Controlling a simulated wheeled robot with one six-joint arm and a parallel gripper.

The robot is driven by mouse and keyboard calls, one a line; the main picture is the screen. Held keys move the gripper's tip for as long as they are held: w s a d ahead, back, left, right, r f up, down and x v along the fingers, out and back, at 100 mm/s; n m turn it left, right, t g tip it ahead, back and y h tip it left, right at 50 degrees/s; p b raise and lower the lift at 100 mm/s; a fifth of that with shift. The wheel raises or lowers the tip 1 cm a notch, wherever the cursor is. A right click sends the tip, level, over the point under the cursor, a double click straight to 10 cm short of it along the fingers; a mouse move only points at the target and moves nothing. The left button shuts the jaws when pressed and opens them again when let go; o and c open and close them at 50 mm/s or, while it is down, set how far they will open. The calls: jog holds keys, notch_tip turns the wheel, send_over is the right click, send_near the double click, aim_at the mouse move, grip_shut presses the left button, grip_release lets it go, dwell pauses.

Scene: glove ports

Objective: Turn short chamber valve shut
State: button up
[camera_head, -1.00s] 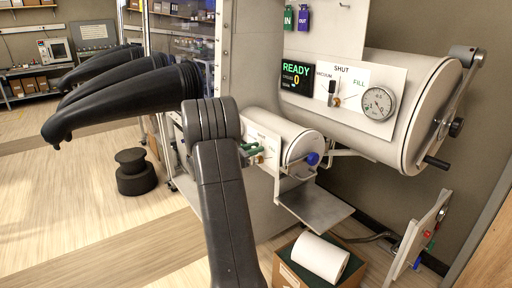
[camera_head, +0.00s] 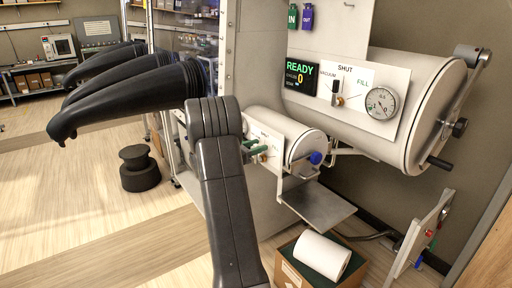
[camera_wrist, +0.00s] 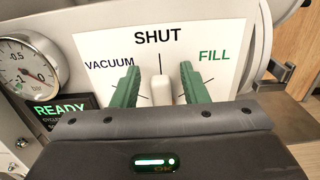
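The short chamber (camera_head: 290,133) is the small white cylinder below the larger one, with a white valve panel (camera_head: 268,140) on its side. In the wrist view the panel (camera_wrist: 225,32) reads VACUUM, SHUT and FILL. A pale valve handle (camera_wrist: 163,90) stands about upright below the SHUT mark. My gripper (camera_wrist: 160,82) has its two green fingers on either side of the handle, with a gap visible on both sides. The handle's lower end is hidden by my gripper body. In the head view my gripper (camera_head: 258,149) is partly hidden behind my arm.
A pressure gauge (camera_wrist: 25,65) and a READY display (camera_wrist: 62,110) sit left of the panel in the wrist view. The large chamber (camera_head: 425,100) is above right, a metal shelf (camera_head: 318,205) below. Black gloves (camera_head: 130,90) stick out at left.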

jog(key=b+v, duration=0.2)
jog(key=v, duration=1.1)
jog(key=shift+s+a+b, duration=0.3)
jog(key=p+x, duration=0.2)
jog(key=x, duration=1.2)
jog(key=shift+p, duration=0.35)
jog(key=shift+s, duration=0.1)
